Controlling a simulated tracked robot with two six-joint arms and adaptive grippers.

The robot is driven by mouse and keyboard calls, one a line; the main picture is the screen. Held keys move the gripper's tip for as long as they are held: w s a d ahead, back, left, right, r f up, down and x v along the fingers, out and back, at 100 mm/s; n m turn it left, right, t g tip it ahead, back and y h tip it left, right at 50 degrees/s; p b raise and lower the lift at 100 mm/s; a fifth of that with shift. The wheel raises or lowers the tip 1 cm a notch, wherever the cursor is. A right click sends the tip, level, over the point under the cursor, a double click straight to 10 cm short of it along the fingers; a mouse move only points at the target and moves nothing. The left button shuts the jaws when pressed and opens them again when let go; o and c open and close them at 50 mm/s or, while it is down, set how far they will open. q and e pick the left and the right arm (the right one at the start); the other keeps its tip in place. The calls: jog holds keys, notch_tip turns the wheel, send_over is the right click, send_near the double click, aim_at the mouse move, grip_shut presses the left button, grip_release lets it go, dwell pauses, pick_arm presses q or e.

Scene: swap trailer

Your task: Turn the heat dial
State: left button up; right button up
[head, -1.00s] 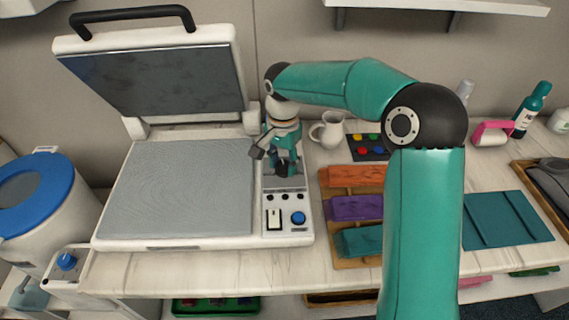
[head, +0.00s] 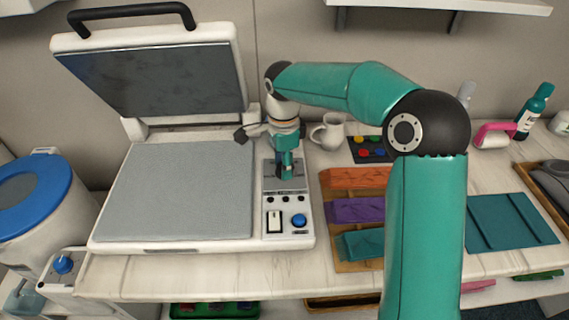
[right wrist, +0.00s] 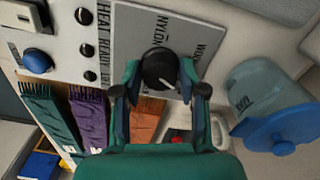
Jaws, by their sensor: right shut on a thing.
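The heat dial (right wrist: 158,70) is a round black knob with a white pointer line, on a grey plate with lettering that includes "NYLON". The plate is on the control panel (head: 300,212) at the right of the open heat press (head: 180,195). My right gripper (right wrist: 160,82) is shut on the dial, one finger on each side of it. In the head view the right gripper (head: 285,170) points down at the panel's upper part and hides most of the dial. My left gripper is not in view.
The panel also has a blue button (head: 299,220) and a white rocker switch (head: 274,221). Orange, purple and teal folded cloths lie on a wooden tray (head: 347,267) to the right. The press lid (head: 150,75) stands raised.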

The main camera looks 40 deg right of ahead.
jog(key=shift+s+d, duration=0.1)
jog(key=shift+d, duration=0.05)
jog(key=o, duration=1.1)
jog(key=shift+o, duration=0.2)
jog(key=shift+r, duration=0.6)
notch_tip(320, 180, up, 11)
jog(key=shift+f, duration=0.15)
jog(key=shift+f, duration=0.1)
